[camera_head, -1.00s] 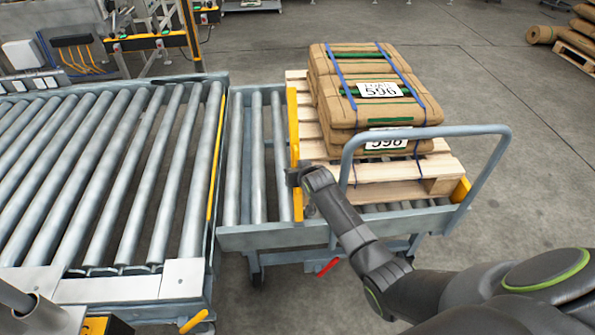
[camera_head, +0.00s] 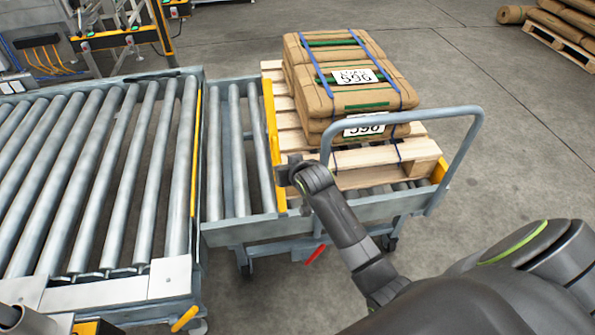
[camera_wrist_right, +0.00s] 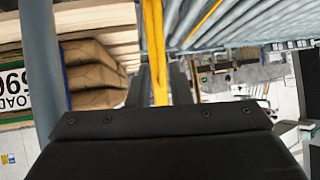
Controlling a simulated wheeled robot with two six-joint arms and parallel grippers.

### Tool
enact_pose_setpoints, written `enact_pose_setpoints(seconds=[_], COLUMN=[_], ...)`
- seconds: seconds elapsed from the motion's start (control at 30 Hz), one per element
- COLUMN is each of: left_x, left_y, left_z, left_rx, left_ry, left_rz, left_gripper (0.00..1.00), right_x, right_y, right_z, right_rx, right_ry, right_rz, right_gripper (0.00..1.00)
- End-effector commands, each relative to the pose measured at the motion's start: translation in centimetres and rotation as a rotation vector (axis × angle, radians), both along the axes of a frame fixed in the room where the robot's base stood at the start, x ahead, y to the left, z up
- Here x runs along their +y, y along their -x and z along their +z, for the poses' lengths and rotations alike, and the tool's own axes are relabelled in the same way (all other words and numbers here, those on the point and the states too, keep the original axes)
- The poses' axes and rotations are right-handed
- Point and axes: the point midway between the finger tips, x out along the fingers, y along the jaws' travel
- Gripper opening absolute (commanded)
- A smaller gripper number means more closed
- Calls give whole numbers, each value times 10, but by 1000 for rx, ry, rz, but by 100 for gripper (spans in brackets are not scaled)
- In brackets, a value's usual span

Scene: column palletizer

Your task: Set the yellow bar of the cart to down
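The cart (camera_head: 330,230) has grey rollers and a curved grey handle. In the right wrist view the yellow bar (camera_wrist_right: 157,45) runs between the two fingers, which look open with narrow gaps; contact is hard to judge. My left gripper is not in view.
A wooden pallet (camera_head: 425,165) with stacked brown sacks (camera_head: 365,100) rests on the cart. A roller conveyor (camera_head: 100,170) stands close on the left. A red lever (camera_head: 316,254) hangs under the cart. Open floor lies to the right.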

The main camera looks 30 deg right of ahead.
Motion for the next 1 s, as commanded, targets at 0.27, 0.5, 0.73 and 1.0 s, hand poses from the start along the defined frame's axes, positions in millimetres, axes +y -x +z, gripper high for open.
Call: enact_pose_setpoints(seconds=[0.27,0.5,0.73,1.0], left_x=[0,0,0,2], left_y=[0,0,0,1], left_z=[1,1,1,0], left_rx=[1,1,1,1], left_ry=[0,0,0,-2], left_rz=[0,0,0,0], left_gripper=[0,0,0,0], right_x=[1,2,3,3], right_y=[36,59,66,66], right_z=[25,41,45,45], right_rx=[-2,-1,0,0], right_ry=[-1,-1,0,1], right_rz=[-1,0,0,-1], right_gripper=[18,18,18,12])
